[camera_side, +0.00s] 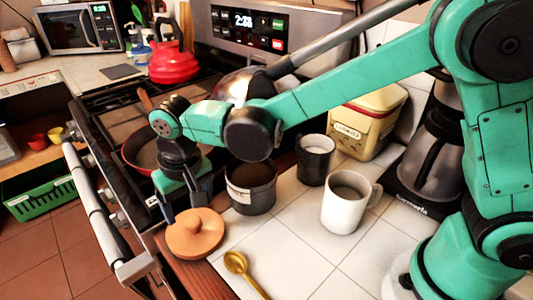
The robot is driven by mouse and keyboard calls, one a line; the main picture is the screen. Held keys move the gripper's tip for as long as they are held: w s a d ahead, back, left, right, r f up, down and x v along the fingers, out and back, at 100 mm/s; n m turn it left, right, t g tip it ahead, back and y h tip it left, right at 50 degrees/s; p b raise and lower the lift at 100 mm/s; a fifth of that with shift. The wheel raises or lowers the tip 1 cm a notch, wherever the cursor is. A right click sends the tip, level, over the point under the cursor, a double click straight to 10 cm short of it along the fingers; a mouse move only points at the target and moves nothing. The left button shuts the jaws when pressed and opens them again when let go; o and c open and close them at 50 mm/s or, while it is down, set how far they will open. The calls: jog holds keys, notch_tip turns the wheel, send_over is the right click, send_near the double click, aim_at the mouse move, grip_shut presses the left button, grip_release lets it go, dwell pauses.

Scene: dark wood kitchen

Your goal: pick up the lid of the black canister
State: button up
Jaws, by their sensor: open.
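A round orange-brown lid (195,236) with a raised knob lies flat near the front edge of the tiled counter. Just behind and right of it stands a black canister (250,190) with a pale label; its top is uncovered. A second black container (315,160) with a pale inside stands further back to the right. My gripper (187,204) points down at the lid's far side, with its fingers apart and nothing between them. The fingertips look close to the lid, but I cannot tell whether they touch it.
A white mug (347,203) and a yellow tin (368,120) stand to the right. A gold spoon (243,273) lies in front of the lid. A red pan (140,150) is on the stove behind my gripper. The front tiles right of the spoon are clear.

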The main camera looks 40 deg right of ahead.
aim_at(193, 221)
jog(key=shift+w+f, duration=0.2)
jog(key=shift+f, duration=1.05)
jog(key=shift+w+f, duration=0.15)
jog(key=shift+f, duration=1.1)
grip_shut()
